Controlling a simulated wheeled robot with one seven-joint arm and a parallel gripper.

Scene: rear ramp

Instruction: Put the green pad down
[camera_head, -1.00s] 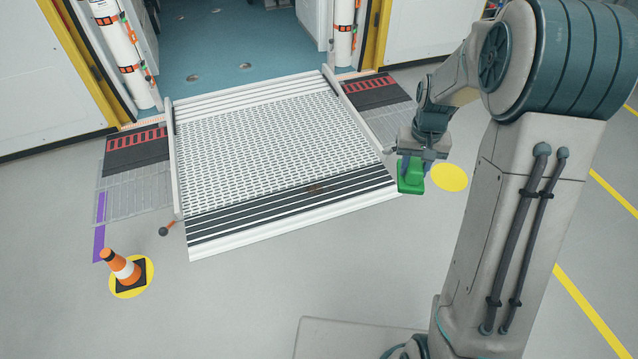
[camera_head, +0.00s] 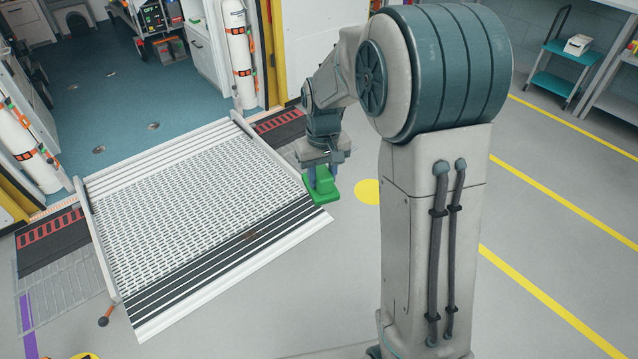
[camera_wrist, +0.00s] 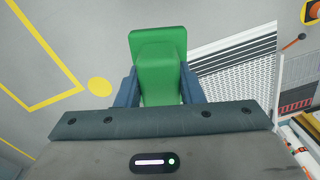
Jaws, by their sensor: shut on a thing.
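The green pad (camera_head: 322,189) is held in my gripper (camera_head: 322,174) beside the right front corner of the ramp, above the grey floor. In the wrist view the green pad (camera_wrist: 158,62) sits between the two blue fingers of my gripper (camera_wrist: 158,85), which are shut on it. I cannot tell its exact height, but no contact with the floor shows. A yellow floor disc (camera_head: 368,191) lies just right of the pad, partly hidden by my arm. This disc also shows in the wrist view (camera_wrist: 99,86).
The ramp (camera_head: 195,200) with its perforated surface slopes down from the blue-floored doorway. A lever with a dark knob (camera_head: 104,321) sticks out at its left. A trolley with teal shelves (camera_head: 560,65) stands far right. Grey floor with yellow lines is open at right.

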